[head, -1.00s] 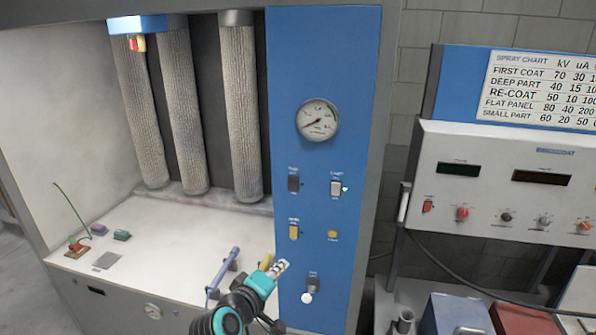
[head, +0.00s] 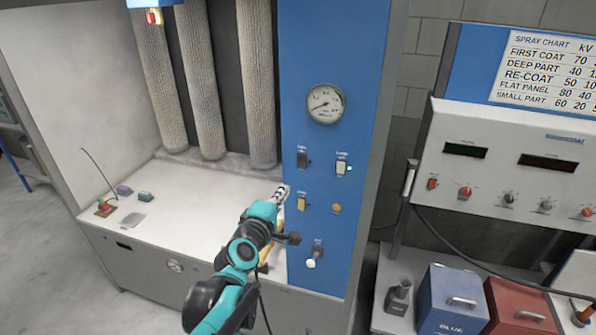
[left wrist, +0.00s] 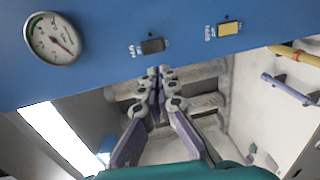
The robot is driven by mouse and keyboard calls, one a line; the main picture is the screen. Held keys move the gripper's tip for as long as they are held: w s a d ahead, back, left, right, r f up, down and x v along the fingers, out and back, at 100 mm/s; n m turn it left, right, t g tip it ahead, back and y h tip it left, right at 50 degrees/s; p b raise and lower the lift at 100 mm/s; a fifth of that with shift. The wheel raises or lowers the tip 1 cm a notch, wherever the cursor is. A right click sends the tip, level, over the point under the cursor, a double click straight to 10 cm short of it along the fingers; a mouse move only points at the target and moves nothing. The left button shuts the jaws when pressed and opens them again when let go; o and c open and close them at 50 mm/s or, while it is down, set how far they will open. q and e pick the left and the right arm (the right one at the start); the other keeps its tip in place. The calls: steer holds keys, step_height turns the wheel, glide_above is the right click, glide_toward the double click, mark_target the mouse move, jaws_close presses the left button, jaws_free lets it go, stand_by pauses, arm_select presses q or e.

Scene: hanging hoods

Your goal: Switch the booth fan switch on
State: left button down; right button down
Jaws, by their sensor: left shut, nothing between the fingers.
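The blue control panel (head: 327,60) of the booth carries several switches with labels too small to read surely. A dark rocker switch (head: 302,160), probably the fan one, sits at the upper left of the group, with no lit lamp seen by it. It also shows in the left wrist view (left wrist: 152,46); its rocker position cannot be told. My left gripper (head: 281,192) is shut and empty, at the panel's left edge, below and left of the dark switch and close to the yellow switch (head: 301,204). In the left wrist view its fingertips (left wrist: 160,72) point toward the panel, below the dark switch. My right gripper is not in view.
A gauge (head: 325,103) is above. Hanging filter tubes (head: 257,90) stand inside the booth, left of the panel.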

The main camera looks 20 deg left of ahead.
mark_target(301, 167)
arm_select(q)
steer(key=w, duration=0.4)
steer(key=w+f+p, duration=0.1)
steer(key=w, duration=0.8)
steer(key=shift+w+d+f, duration=0.2)
steer(key=shift+w+f, duration=0.05)
steer(key=shift+f, duration=0.1)
